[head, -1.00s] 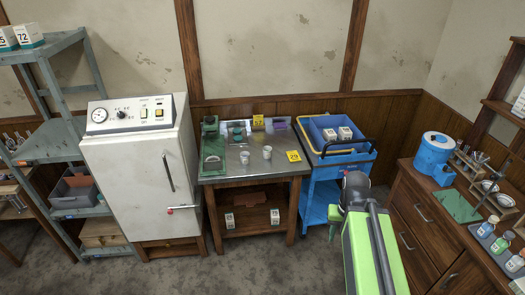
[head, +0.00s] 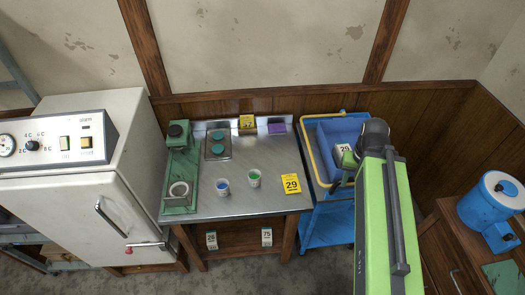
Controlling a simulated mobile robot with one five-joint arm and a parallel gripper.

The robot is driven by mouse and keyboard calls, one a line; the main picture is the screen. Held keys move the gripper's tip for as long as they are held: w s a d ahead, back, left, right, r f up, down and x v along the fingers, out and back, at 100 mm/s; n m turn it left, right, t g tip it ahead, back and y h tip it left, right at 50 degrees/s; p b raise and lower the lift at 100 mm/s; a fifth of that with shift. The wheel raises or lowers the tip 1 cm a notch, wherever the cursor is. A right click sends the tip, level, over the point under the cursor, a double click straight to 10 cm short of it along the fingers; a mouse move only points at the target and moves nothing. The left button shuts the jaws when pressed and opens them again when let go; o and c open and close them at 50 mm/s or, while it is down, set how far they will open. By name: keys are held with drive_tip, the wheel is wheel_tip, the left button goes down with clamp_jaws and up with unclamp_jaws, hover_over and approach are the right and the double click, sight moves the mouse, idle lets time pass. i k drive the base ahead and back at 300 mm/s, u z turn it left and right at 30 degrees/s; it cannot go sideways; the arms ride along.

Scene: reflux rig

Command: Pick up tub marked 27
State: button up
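No tub's marking can be read clearly as 27. A white tub (head: 343,151) with dark digits, perhaps 29, sits in the blue tray (head: 326,125) on the blue cart. My green and black arm covers part of the tray and any other tub there. My gripper (head: 347,163) is at the tray's front, in front of or over the tub. It is small and partly hidden, so I cannot tell its opening or whether it touches the tub. White tubs marked 28 (head: 211,241) and 75 (head: 267,237) stand on the shelf under the metal table.
The metal table (head: 240,205) holds two small cups (head: 254,178), a green stand (head: 181,165), a yellow card marked 29 (head: 291,184) and a yellow block (head: 247,122). A white cabinet stands left; a blue canister (head: 490,200) stands right.

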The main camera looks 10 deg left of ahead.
sight(254, 176)
drive_tip(key=i, duration=0.55)
drive_tip(key=u, duration=4.95)
drive_tip(key=i, duration=0.15)
drive_tip(key=z, duration=2.15)
drive_tip(key=k, duration=0.1)
drive_tip(key=u, duration=0.15)
drive_tip(key=i, duration=0.6)
drive_tip(key=u, duration=0.4)
drive_tip(key=k, duration=0.6)
drive_tip(key=z, duration=0.3)
